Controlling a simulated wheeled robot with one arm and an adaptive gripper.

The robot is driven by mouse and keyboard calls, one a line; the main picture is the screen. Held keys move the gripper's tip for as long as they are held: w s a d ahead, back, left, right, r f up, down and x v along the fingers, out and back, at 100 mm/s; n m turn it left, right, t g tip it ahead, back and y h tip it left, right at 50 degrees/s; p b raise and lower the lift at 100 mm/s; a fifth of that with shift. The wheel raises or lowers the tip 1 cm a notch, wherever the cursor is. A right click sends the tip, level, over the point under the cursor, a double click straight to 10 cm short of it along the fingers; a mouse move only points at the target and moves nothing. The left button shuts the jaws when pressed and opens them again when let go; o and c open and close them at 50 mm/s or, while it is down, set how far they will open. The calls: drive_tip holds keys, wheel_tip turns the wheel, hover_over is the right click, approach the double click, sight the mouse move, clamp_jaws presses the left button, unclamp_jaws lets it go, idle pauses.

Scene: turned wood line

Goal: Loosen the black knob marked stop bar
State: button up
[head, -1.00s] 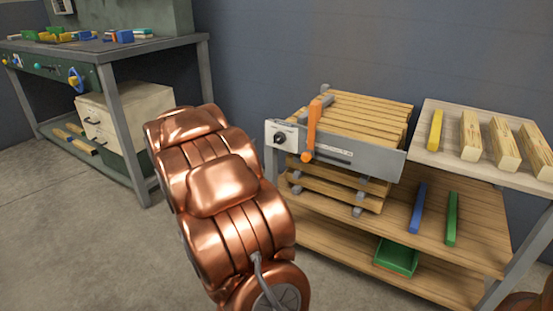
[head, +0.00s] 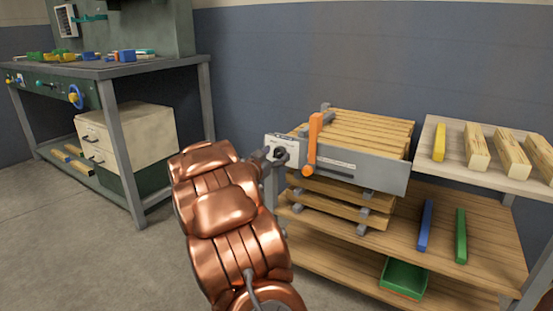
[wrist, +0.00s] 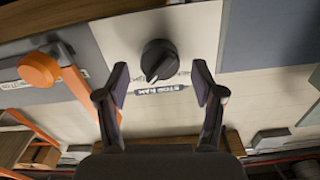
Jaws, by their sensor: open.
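The black knob (head: 280,153) sits on a white plate (head: 292,142) at the left end of the grey bar in front of the stacked wood strips. My gripper (wrist: 161,68) is open, with one finger on each side of the knob and a gap on both sides. In the head view my gripper (head: 266,156) is small, at the knob's left, and partly hidden by my arm. Contact with the plate cannot be judged.
An orange lever (head: 314,145) stands close right of the knob; its round end (wrist: 39,69) is left of my gripper in the wrist view. Wood blocks (head: 477,147) lie on the right shelf. A workbench (head: 120,68) with drawers stands at left. Open floor lies between.

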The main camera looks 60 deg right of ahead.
drive_tip(key=shift+d+f, duration=0.1)
drive_tip(key=shift+d, duration=0.5)
drive_tip(key=shift+a, duration=0.1)
drive_tip(key=c, duration=1.1)
